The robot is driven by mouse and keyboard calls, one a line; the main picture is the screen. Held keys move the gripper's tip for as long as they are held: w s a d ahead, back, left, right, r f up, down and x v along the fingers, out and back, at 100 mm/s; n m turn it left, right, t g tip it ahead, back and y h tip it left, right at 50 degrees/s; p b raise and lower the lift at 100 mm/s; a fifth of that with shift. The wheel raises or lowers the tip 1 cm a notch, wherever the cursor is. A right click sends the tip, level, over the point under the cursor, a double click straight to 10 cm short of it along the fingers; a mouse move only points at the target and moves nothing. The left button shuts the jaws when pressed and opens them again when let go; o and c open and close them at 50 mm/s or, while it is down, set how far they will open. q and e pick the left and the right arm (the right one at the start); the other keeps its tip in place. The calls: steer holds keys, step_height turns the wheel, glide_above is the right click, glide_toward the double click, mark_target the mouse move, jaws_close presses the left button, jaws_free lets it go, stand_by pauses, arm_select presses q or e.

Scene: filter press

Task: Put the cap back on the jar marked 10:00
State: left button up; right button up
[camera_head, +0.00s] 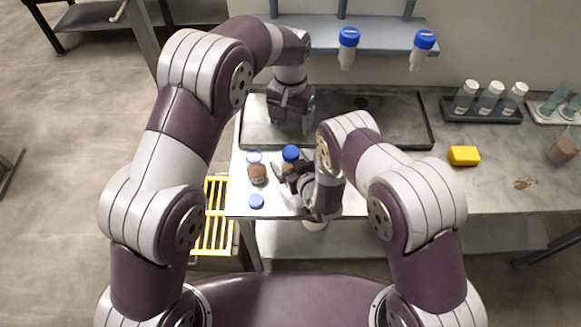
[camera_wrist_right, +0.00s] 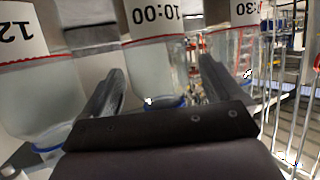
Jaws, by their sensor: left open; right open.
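A loose blue cap (camera_head: 256,201) lies on the table near its front left corner. A brown jar (camera_head: 257,174) stands behind it, with a blue-rimmed piece (camera_head: 254,157) just beyond and a blue-topped jar (camera_head: 290,153) to the right. In the right wrist view the jar marked 10:00 (camera_wrist_right: 152,60) appears upside down, beyond the fingers. I cannot tell which head-view jar it is. My right gripper (camera_head: 281,173) is open and empty, low beside the jars; its fingers show in the wrist view (camera_wrist_right: 158,85). My left gripper (camera_head: 292,122) is open, over the dark tray behind them.
A dark tray (camera_head: 400,133) covers the back of the table. Two blue-capped bottles (camera_head: 347,47) (camera_head: 423,48) hang at the shelf. A yellow grate (camera_head: 215,215) is beside the table's left edge.

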steer(key=b+v, duration=0.2)
steer(key=v, duration=1)
steer(key=shift+s+r, duration=0.25)
steer(key=shift+d, duration=0.15)
